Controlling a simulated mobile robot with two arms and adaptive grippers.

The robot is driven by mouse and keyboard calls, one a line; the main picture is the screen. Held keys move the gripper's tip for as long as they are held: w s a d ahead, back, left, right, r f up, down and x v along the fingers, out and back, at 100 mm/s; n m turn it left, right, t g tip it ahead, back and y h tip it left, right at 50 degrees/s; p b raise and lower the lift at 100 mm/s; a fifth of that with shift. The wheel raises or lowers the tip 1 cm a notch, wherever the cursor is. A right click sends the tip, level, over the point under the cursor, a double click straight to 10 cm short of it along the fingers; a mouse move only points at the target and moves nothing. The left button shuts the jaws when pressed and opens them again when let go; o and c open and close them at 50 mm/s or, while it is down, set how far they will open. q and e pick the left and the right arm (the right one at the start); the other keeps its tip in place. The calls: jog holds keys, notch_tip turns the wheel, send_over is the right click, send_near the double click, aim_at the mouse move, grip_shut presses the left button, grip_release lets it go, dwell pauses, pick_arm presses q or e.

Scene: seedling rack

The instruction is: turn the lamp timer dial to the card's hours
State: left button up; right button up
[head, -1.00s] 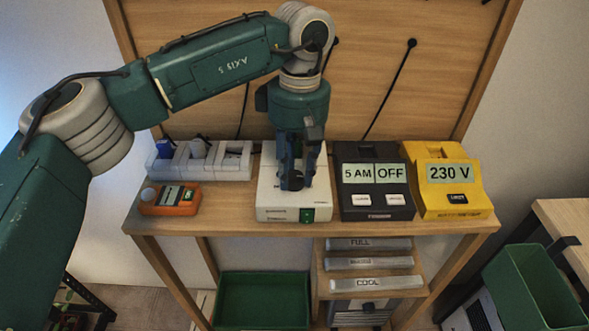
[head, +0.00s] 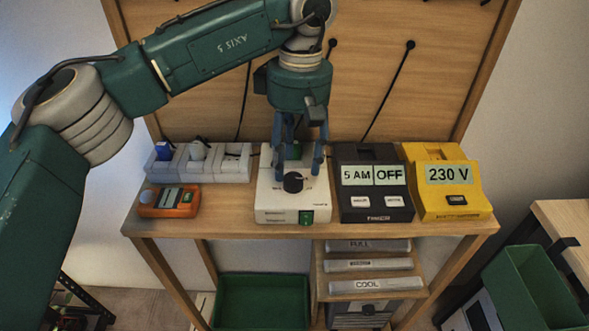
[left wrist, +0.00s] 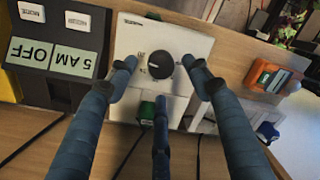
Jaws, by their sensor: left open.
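A black round dial (head: 293,182) sits on top of the white timer box (head: 268,203) in the middle of the table. It also shows in the left wrist view (left wrist: 160,64), with small markings around it that are too small to read. My left gripper (head: 299,165) is open above and just behind the dial, apart from it. In the left wrist view its fingers (left wrist: 162,75) are spread around the dial. No hours card can be made out. My right gripper does not show.
A black timer (head: 376,211) reading "5 AM OFF" and a yellow unit (head: 458,209) reading "230 V" stand to the right. An orange meter (head: 169,205) and a white power strip (head: 222,168) are to the left. A green bin (head: 262,303) is below.

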aim_at(297, 176)
pick_arm(q)
notch_tip(297, 176, up, 8)
jog(key=shift+d+r, duration=0.25)
jog(key=shift+w, duration=0.15)
